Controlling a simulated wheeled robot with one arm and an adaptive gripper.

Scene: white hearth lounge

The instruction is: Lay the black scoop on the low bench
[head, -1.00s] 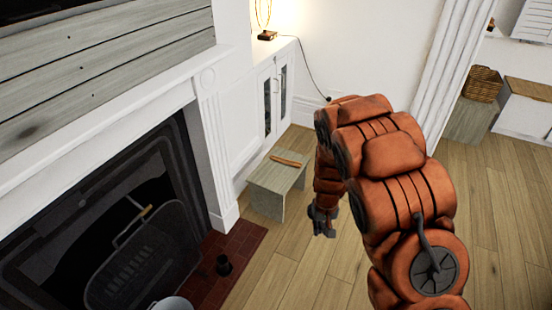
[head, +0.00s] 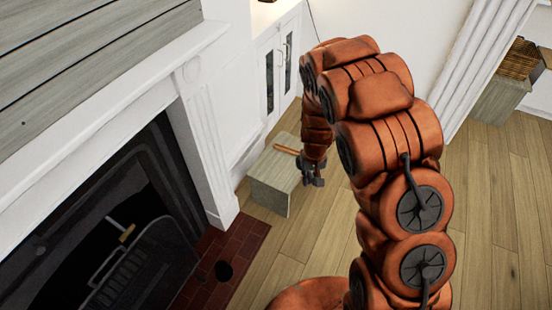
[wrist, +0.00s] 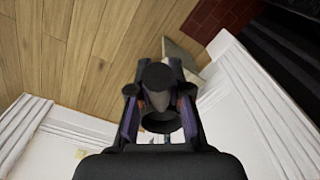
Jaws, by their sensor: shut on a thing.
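The low bench (head: 270,184) is a grey wooden block beside the white fireplace surround. A brown stick-like thing (head: 286,149) lies on its top. My gripper (head: 313,176) is at the right side of the bench in the head view, with the arm hiding part of the bench. In the wrist view my gripper (wrist: 160,110) is shut on the black scoop (wrist: 158,84), a dark thing with a rounded end between the fingers. The scoop cannot be made out clearly in the head view. A grey piece of the bench (wrist: 178,52) shows beyond it in the wrist view.
A fireplace (head: 110,230) with a dark grate is at the left, with a red brick hearth (head: 237,247) in front. A small black thing (head: 223,271) stands on the hearth. A white cabinet (head: 262,85) is behind the bench. Wooden floor (head: 490,220) is open to the right.

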